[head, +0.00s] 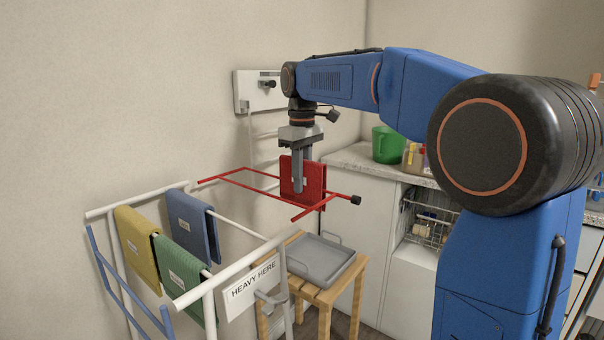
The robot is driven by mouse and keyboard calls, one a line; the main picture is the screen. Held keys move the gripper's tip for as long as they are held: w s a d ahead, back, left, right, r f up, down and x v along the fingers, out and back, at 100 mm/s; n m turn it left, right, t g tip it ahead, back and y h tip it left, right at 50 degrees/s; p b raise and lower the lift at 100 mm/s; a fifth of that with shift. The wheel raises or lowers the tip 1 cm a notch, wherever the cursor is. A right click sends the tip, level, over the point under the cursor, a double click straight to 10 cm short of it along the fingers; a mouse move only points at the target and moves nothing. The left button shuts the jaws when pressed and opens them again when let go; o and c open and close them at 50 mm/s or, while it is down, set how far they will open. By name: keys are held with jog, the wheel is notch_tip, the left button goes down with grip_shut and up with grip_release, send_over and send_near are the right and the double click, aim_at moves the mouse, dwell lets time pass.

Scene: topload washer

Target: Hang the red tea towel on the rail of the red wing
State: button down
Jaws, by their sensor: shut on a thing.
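The red tea towel (316,184) is folded, with a small pale label, and shows upright in the middle of the head view. My gripper (299,186) points down and is shut on it, with one finger in front of its face. The red wing (224,175) is a red rail frame standing out from the wall side, with a black knob (356,200) at its right end. The towel overlaps the wing's rails in the picture. I cannot tell whether it rests over a rail or is held beside it.
A white rack (234,268) in front carries yellow (137,240), blue (194,226) and green (176,265) towels and a "HEAVY HERE" sign (252,282). A grey tray (320,262) sits on a wooden stool below the wing. A counter with a green container (386,144) stands behind.

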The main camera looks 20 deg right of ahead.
aim_at(302, 198)
jog(key=shift+f, duration=2.8)
jog(key=c, duration=1.6)
grip_release()
jog(key=shift+o, duration=0.2)
